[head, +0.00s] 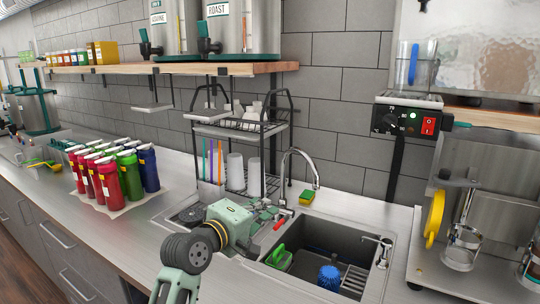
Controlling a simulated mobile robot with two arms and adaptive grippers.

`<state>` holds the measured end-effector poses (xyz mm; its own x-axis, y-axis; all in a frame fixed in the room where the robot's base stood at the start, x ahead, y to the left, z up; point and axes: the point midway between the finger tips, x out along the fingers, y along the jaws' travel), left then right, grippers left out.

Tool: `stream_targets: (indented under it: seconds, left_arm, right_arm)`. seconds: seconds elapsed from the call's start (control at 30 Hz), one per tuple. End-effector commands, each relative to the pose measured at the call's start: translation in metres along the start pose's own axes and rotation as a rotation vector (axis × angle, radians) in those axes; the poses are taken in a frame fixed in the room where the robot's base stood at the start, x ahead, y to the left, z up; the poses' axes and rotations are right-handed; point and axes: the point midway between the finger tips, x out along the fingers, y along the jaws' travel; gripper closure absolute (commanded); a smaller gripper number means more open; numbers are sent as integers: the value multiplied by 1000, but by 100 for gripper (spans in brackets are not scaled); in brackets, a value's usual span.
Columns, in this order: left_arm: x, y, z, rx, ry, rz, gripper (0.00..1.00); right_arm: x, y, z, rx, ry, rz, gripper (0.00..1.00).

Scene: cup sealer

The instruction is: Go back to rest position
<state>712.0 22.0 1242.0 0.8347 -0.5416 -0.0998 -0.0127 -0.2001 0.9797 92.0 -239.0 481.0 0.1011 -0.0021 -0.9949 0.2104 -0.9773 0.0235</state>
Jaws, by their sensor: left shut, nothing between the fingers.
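My left arm comes up from the bottom centre of the head view. Its gripper (279,216) is over the left back edge of the sink, in front of the wire rack. The fingers are small in the picture; they look shut, with nothing visible held between them. Whether the fingertips touch the red-ended tap handle beside them cannot be told. My right gripper is not in view.
The sink (330,262) holds a green item and a blue brush (329,277). A curved faucet (303,168) and two-tier rack (240,128) stand behind. Colored bottles (112,174) stand left. The cup sealer (487,205) is right.

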Motion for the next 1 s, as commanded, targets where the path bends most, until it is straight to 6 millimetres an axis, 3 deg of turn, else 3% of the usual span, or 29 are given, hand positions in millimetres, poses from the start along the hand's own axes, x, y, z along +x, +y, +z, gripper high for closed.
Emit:
stream_targets:
  seconds: [0.27, 0.47, 0.6, 0.7, 0.83, 1.0]
  left_arm:
    - [-30, -76, 14, 133, -8, -143, 100]
    - [-76, -156, 35, 289, -44, -313, 100]
    - [-138, -228, 59, 454, -115, -492, 100]
    - [-187, -272, 77, 567, -187, -615, 100]
    - [-253, -312, 99, 697, -297, -757, 100]
    - [-319, -340, 118, 810, -424, -882, 100]
  right_arm:
    - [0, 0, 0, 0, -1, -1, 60]
    - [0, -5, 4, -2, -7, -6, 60]
    - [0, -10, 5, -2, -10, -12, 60]
    - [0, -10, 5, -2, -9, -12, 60]
    - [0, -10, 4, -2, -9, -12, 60]
    - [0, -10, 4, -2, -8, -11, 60]
